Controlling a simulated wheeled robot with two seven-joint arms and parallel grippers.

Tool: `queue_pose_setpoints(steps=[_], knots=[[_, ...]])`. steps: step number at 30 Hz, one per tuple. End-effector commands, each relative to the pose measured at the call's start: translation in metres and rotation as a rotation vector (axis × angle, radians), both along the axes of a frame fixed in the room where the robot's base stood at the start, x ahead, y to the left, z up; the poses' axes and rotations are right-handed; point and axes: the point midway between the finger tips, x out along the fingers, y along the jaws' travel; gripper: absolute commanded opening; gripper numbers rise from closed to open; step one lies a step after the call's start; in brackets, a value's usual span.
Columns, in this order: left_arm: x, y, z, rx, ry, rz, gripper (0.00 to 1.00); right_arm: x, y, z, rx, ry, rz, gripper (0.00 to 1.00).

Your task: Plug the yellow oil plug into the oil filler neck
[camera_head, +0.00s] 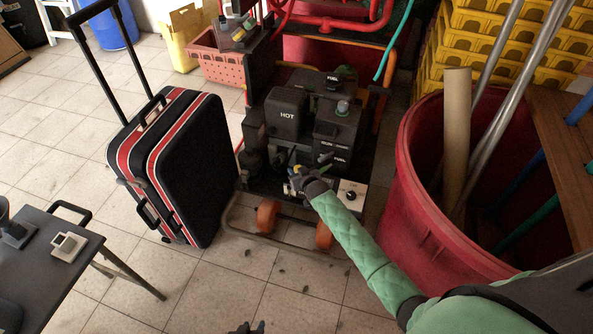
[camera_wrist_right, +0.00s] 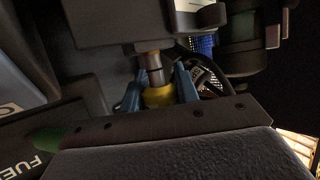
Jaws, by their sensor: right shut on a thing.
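The yellow oil plug (camera_wrist_right: 158,97) is between the two blue fingers of my right gripper (camera_wrist_right: 159,88) in the right wrist view; the gripper is shut on it. Directly beyond the plug is a short metallic cylinder, the oil filler neck (camera_wrist_right: 155,66), coming from a dark housing. Plug and neck look lined up and close together; I cannot tell how far one is inside the other. In the head view my right gripper (camera_head: 298,176) is at the low front of the black generator (camera_head: 318,125). My left gripper (camera_head: 246,328) shows at the bottom edge, fingertips apart, seemingly empty.
A black suitcase with red stripes (camera_head: 186,165) stands left of the generator. A large red bin (camera_head: 418,190) holding poles stands close on the right. A dark table (camera_head: 45,262) is at lower left.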

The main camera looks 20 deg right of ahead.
Motion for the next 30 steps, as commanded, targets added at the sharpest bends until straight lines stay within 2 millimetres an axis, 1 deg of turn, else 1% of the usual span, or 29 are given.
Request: queue_pose_setpoints(steps=[17,18,20,21,22,30], knots=[[-0.001,0.000,-0.007,0.000,0.002,0.000,0.39,0.000,0.000,-0.013,0.000,0.001,0.000,0.08],[-0.001,0.000,-0.007,0.000,0.002,0.000,0.39,0.000,0.000,-0.012,0.000,0.001,0.000,0.32],[-0.001,0.000,-0.007,0.000,0.002,0.000,0.39,0.000,0.000,-0.012,0.000,0.001,0.000,0.44],[-0.001,0.000,-0.007,0.000,0.002,0.000,0.39,0.000,0.000,-0.012,0.000,0.001,0.000,0.52],[-0.001,0.000,-0.007,0.000,0.002,0.000,0.39,0.000,0.000,-0.012,0.000,0.001,0.000,0.56],[0.000,0.000,-0.007,0.000,0.001,0.000,0.39,0.000,0.000,-0.012,0.000,0.001,0.000,0.56]])
